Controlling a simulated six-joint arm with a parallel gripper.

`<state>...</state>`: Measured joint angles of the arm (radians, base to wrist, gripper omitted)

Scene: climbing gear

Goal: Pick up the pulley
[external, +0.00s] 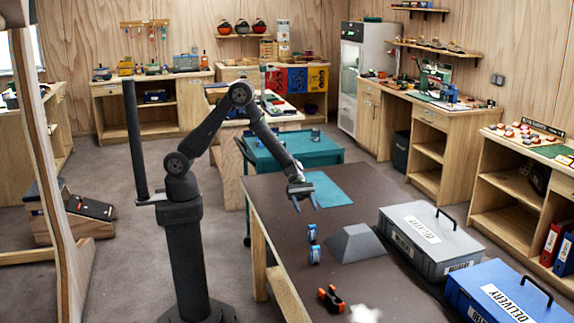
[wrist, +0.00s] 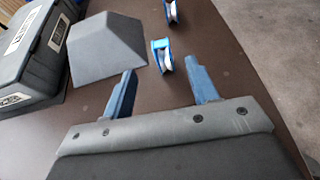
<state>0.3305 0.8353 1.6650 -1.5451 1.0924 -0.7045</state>
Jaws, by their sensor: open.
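Two small blue pulley-like pieces with pale middles stand on the brown table. The nearer one to my gripper is a blue pulley (external: 313,233), and it also shows in the wrist view (wrist: 162,57). The other blue piece (external: 315,254) sits a little further along the table and shows at the top of the wrist view (wrist: 171,12). My gripper (external: 306,205) is open and empty, pointing down over the table. In the wrist view its blue fingers (wrist: 161,72) are spread, with the nearer pulley just beyond the gap between the tips. They do not appear to touch it.
A grey sloped block (external: 357,243) stands close beside the pulleys, and in the wrist view (wrist: 107,48) near the left finger. An orange-and-black item (external: 331,299) and a white item (external: 365,314) lie nearer the camera. Grey (external: 432,257) and blue (external: 500,285) delivery boxes line the right side.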

